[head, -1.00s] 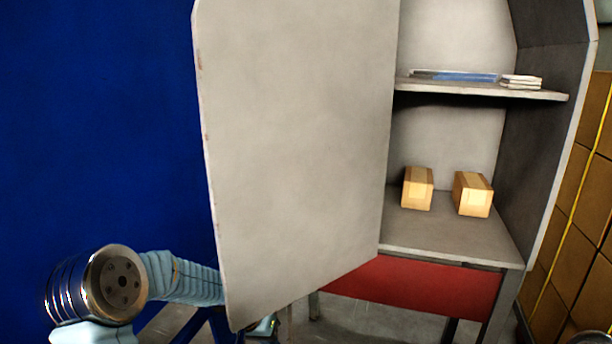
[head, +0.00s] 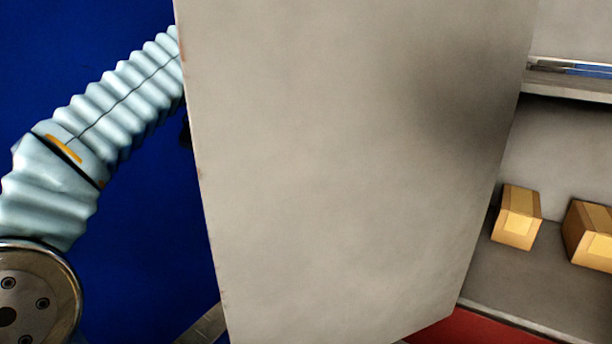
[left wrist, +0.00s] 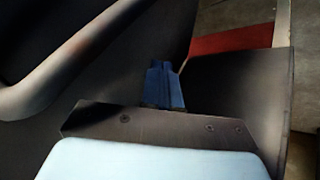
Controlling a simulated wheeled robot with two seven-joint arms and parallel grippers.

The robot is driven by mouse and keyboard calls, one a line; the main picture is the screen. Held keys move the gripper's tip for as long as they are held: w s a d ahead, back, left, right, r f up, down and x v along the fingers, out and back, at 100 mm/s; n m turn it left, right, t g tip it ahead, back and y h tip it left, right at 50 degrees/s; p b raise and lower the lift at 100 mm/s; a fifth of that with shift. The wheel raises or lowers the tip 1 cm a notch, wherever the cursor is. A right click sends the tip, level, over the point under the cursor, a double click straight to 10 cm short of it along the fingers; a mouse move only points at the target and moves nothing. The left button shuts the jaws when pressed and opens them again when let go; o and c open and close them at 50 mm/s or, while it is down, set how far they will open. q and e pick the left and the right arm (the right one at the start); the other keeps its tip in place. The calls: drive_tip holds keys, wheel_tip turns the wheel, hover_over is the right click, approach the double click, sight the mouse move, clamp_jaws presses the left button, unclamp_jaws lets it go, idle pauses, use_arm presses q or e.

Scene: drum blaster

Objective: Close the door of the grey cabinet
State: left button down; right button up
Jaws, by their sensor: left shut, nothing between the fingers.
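The grey cabinet's door (head: 350,170) stands open and fills the middle of the head view. To its right, part of the cabinet interior shows, with a shelf (head: 570,84) and a grey floor (head: 540,290). My left arm rises at the left and passes behind the door's free edge. The door hides my left gripper in the head view. In the left wrist view the left gripper (left wrist: 163,84) shows its fingers together and empty, close to dark grey surfaces. I cannot tell whether it touches the door. My right gripper is not in view.
Two cardboard boxes, one left (head: 517,217) and one right (head: 590,235), sit inside on the cabinet floor. A flat blue item (head: 585,69) lies on the shelf. A red panel (head: 470,328) is below the cabinet floor. A blue wall (head: 80,50) is behind my arm.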

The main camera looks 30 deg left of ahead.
sight(336, 225)
use_arm(q)
drive_tip(key=b+x, duration=0.1)
drive_tip(key=x, duration=0.5)
drive_tip(key=shift+d, duration=0.1)
